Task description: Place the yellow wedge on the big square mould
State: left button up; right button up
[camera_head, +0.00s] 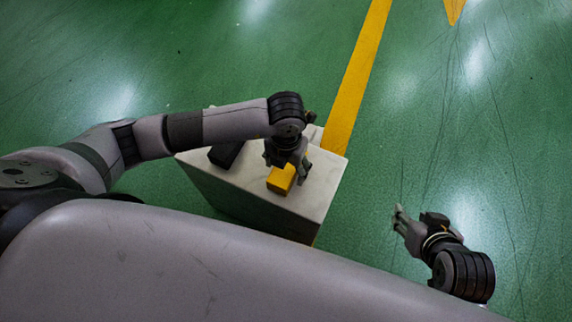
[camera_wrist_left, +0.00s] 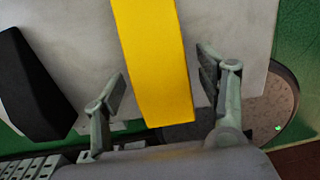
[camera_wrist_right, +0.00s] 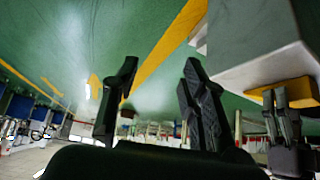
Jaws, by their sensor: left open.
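The yellow wedge (camera_head: 281,181) lies on the pale stand's top near its front right part. My left gripper (camera_head: 286,167) is directly over it. In the left wrist view the wedge (camera_wrist_left: 150,40) passes between the open fingers (camera_wrist_left: 162,78), with a gap visible on each side. In the right wrist view the wedge (camera_wrist_right: 292,88) shows beside my left gripper's fingers. My right gripper (camera_head: 399,213) is open and empty, off to the right of the stand; its spread fingers show in the right wrist view (camera_wrist_right: 160,75). I cannot make out the big square mould in any view.
The pale marbled stand (camera_head: 321,178) has a black block (camera_head: 226,154) at its left, also in the left wrist view (camera_wrist_left: 32,85). My left arm covers part of the stand's back. Green floor with yellow lines (camera_head: 355,80) surrounds it, clear on the right.

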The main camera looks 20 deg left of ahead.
pick_arm(q)
notch_tip(320, 180, up, 5)
jog(key=shift+r+p, duration=0.2)
jog(key=shift+p, duration=0.55)
notch_tip(320, 180, up, 7)
jog(key=p, duration=0.1)
jog(key=shift+f, duration=0.15)
pick_arm(e)
jog(key=s+d+g+h, duration=0.1)
jog(key=s+d+g, duration=0.1)
jog(key=s, duration=0.4)
jog(key=shift+s+g, duration=0.4)
jog(key=shift+g, duration=0.4)
